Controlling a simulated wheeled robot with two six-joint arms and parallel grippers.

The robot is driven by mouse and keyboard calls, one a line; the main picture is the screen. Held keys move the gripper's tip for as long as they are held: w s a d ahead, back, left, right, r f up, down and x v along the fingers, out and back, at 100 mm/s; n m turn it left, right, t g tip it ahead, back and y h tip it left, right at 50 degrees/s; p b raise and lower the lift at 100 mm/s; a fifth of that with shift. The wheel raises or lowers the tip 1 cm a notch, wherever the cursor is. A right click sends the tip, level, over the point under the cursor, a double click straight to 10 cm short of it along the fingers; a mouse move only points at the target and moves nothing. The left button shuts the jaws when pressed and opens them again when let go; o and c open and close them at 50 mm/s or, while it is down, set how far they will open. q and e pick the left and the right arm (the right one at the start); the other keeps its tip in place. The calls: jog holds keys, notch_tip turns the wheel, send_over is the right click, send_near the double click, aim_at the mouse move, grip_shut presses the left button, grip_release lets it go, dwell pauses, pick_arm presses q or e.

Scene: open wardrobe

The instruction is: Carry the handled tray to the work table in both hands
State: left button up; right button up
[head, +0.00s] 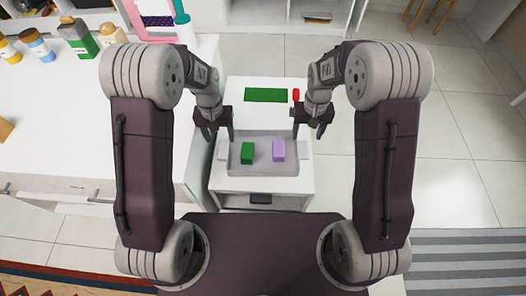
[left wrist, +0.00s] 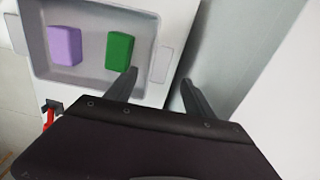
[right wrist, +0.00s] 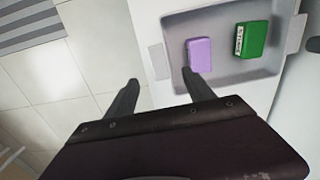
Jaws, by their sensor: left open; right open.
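The grey handled tray (head: 262,170) sits on a small white cabinet in the head view, with a flat handle at each side. A green block (head: 247,152) and a purple block (head: 279,151) lie in it. My left gripper (head: 215,138) is open and empty by the tray's left end; in the left wrist view its fingers (left wrist: 160,85) straddle the line of the handle (left wrist: 160,64). My right gripper (head: 310,134) is open and empty by the right end; in the right wrist view its fingers (right wrist: 160,88) straddle the line of that handle (right wrist: 158,61).
A long white counter (head: 80,125) with several bottles stands at the left. Tiled floor is open at the right.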

aim_at(223, 149)
pick_arm(q)
notch_tip(223, 149, down, 9)
jog(key=shift+w+f, duration=0.1)
pick_arm(e)
notch_tip(223, 149, down, 9)
jog(key=shift+w+f, duration=0.1)
pick_arm(q)
jog(key=shift+c, duration=0.3)
pick_arm(e)
jog(key=shift+c, duration=0.3)
pick_arm(q)
grip_shut()
pick_arm(e)
grip_shut()
